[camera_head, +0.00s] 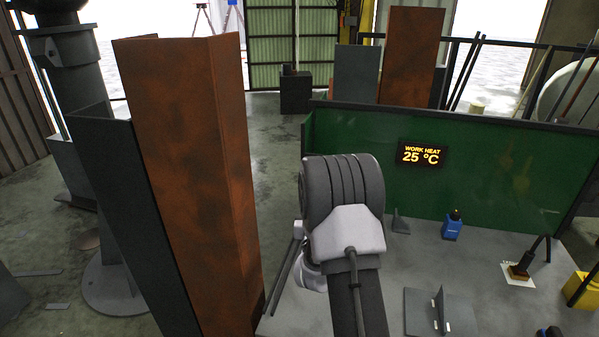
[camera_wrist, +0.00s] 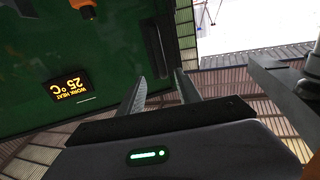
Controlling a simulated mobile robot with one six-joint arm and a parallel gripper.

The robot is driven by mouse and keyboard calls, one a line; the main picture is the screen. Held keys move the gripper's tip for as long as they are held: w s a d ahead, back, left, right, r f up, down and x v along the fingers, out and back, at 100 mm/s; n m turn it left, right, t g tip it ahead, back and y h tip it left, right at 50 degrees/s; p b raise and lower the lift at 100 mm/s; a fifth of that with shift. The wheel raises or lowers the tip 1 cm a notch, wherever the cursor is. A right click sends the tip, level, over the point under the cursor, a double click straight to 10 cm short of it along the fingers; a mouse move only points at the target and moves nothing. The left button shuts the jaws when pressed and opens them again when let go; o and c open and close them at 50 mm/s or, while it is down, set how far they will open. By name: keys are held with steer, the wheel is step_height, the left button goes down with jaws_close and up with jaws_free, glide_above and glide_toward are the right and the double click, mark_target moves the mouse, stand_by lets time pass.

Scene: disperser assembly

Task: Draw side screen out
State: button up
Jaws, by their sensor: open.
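A green screen (camera_head: 355,135) stands along the back of the worktable, with a lit display reading 25 °C; it also shows upside down in the wrist view (camera_wrist: 40,35). A narrow end section (camera_head: 308,132) shows at its left edge. I cannot tell for sure which part is the side screen. In the wrist view, a dark upright bar (camera_wrist: 154,52), perhaps a handle, lies near the green screen's edge. My gripper (camera_wrist: 160,80) is open, with its two fingers pointing toward that bar and nothing visible between them. My arm hides the gripper in the head view.
Tall rusty (camera_head: 195,150) and dark grey (camera_head: 118,200) panels stand close on the left. The worktable (camera_head: 400,270) carries a blue bottle (camera_head: 453,226), an angled metal bracket (camera_head: 438,312) and a yellow block (camera_head: 581,290). Open floor lies behind, left of the green screen.

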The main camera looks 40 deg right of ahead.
steer(key=b+x, duration=0.1)
steer(key=x, duration=1.2)
steer(key=shift+d+f, duration=0.1)
steer(key=shift+w+d, duration=0.35)
steer(key=shift+w, duration=0.15)
jaws_close()
